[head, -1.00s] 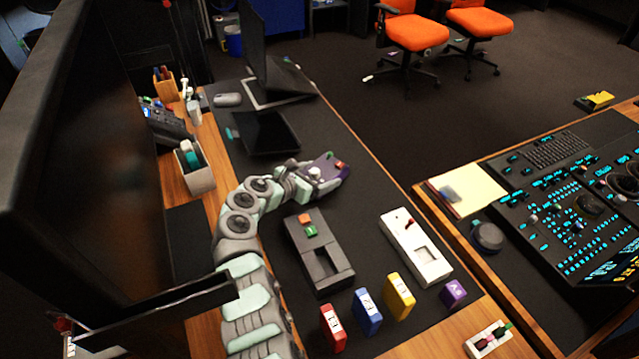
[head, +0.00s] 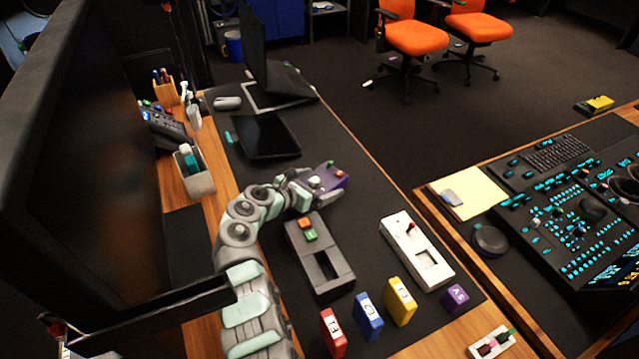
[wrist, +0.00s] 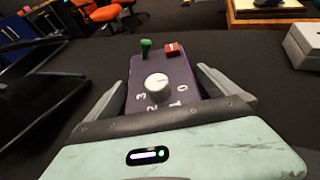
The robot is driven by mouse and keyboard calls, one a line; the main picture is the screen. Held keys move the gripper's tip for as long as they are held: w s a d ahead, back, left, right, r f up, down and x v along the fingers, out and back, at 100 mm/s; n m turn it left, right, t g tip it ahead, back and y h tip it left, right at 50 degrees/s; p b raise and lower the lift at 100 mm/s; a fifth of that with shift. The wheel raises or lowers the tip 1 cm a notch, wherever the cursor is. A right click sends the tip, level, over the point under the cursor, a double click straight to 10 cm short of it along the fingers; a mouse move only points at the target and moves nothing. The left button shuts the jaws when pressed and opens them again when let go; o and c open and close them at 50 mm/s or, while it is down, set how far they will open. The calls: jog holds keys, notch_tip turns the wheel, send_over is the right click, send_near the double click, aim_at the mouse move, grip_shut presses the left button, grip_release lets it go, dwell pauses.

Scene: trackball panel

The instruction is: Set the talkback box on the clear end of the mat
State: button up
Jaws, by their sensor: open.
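The purple box (head: 332,177), which I take to be the talkback box, is on or just above the dark mat (head: 352,235); contact underneath is hidden. In the wrist view the box (wrist: 160,75) shows a white knob with numbers, a green toggle and a red button. My gripper (head: 320,181) is at its near end. In the wrist view my gripper's fingers (wrist: 162,88) stand open, one on each side of the box, with a visible gap at the left. The box's near end is hidden behind the gripper body.
A black box (head: 320,262) and a white box (head: 418,250) lie nearer, with red, blue, yellow and purple blocks (head: 400,302) in front. A tablet (head: 265,137) and laptop are beyond. Bare mat lies right of the purple box, up to the wooden edge.

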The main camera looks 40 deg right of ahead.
aim_at(312, 185)
jog(key=p+v, duration=0.4)
jog(key=v, duration=0.3)
jog(key=shift+r, duration=0.15)
jog(key=shift+a, duration=0.25)
jog(key=shift+d, duration=0.1)
